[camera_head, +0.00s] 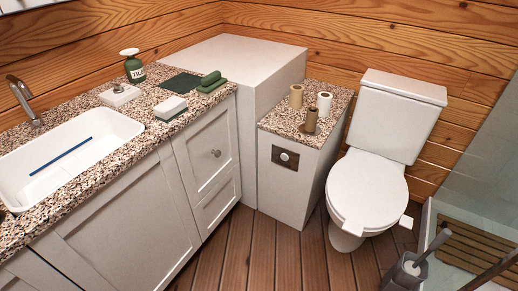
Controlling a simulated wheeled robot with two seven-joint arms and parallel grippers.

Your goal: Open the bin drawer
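The grey-white vanity cabinet (125,235) runs along the left under a speckled counter. At its right end is an upper panel (205,160) with a small round knob (216,153), and below it a smaller panel (217,205) with no handle that I can make out. Both sit flush with the cabinet front and look closed. No panel is marked as the bin drawer, so I cannot tell for sure which one it is. Neither of my grippers shows in this view.
The counter (65,205) holds a white sink (75,170), a green soap bottle (134,66) and a sponge block (171,107). A low cabinet (300,185) with paper rolls and a toilet (367,190) stand to the right. Wooden floor (270,260) is clear before the cabinets.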

